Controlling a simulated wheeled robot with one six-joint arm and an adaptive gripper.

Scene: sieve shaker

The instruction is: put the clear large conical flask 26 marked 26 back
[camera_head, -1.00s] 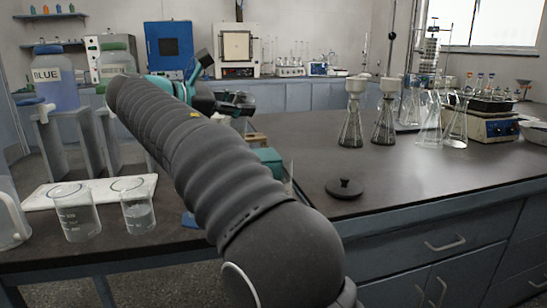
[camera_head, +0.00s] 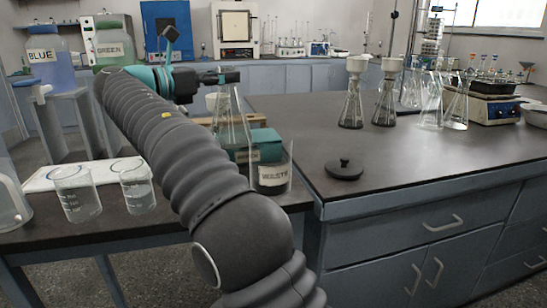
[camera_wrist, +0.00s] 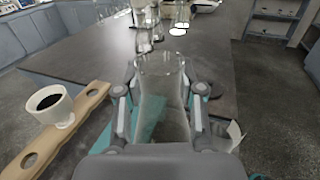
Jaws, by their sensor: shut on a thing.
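A clear conical flask (camera_head: 231,125) hangs upright from my gripper (camera_head: 226,77) in the head view, above the left bench near the gap between the benches. In the wrist view the flask (camera_wrist: 160,70) stands between the two fingers of my gripper (camera_wrist: 160,115), which are shut on it. I cannot read a number on it. Two clear conical flasks (camera_head: 432,104) (camera_head: 457,104) stand on the right bench.
A beaker labelled WASTE (camera_head: 272,178) and a teal box (camera_head: 265,148) are close by the held flask. A wooden rack (camera_wrist: 88,103) holds a white funnel (camera_wrist: 52,106). Flasks with funnels (camera_head: 351,108) (camera_head: 386,105) and a black lid (camera_head: 344,169) stand on the right bench.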

